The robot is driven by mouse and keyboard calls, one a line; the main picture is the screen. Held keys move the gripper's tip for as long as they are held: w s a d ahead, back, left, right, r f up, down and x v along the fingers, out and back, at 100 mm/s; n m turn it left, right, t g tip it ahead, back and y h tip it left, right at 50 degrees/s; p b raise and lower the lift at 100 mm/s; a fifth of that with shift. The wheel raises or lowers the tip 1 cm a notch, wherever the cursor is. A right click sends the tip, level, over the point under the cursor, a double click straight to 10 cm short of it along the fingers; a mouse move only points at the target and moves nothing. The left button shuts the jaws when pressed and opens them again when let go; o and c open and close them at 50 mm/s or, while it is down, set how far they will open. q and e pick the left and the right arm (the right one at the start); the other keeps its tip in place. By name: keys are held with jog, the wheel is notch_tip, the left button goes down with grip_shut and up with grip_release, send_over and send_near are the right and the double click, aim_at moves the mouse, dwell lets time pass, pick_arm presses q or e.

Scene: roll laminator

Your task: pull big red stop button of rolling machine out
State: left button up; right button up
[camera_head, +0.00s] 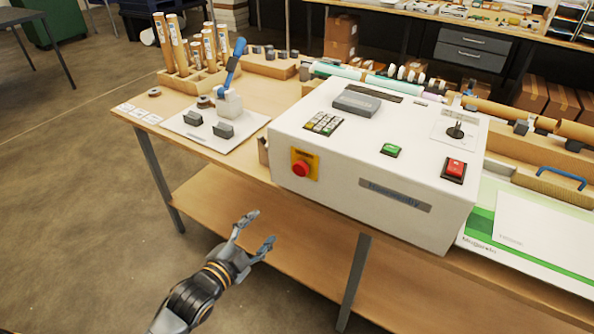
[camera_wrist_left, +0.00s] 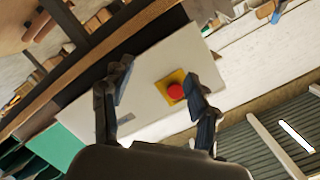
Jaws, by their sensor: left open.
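The big red stop button (camera_head: 300,169) sits on a yellow plate (camera_head: 304,155) on the front left face of the white rolling machine (camera_head: 345,188). My left gripper (camera_head: 257,229) is open and empty in front of the machine, lower than the button and to its left in the head view, apart from it. In the left wrist view, the red button (camera_wrist_left: 175,91) shows between the two open fingers (camera_wrist_left: 160,95), closer to the right finger. My right gripper is in neither view.
The machine stands on a wooden table (camera_head: 190,157) with a lower shelf (camera_head: 215,205). A white plate with a blue-handled lever (camera_head: 234,66) stands left of the machine. A green-and-white board (camera_head: 530,235) lies to the right. The floor in front is free.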

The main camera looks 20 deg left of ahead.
pick_arm(q)
jog(key=m+t+h, duration=0.1)
jog(key=m+h, duration=0.1)
send_near(299, 171)
jog(key=s, duration=0.5)
jog(key=p+x, duration=0.1)
jog(key=x, duration=0.3)
jog(key=a+p+x, duration=0.1)
jog(key=x, duration=0.3)
jog(key=p+x, duration=0.1)
jog(key=x, duration=0.3)
jog(key=shift+w+a+r, duration=0.1)
jog(key=shift+w, duration=0.35)
jog(key=shift+w+d, duration=0.2)
jog(key=shift+w, duration=0.45)
jog(key=shift+c, duration=0.3)
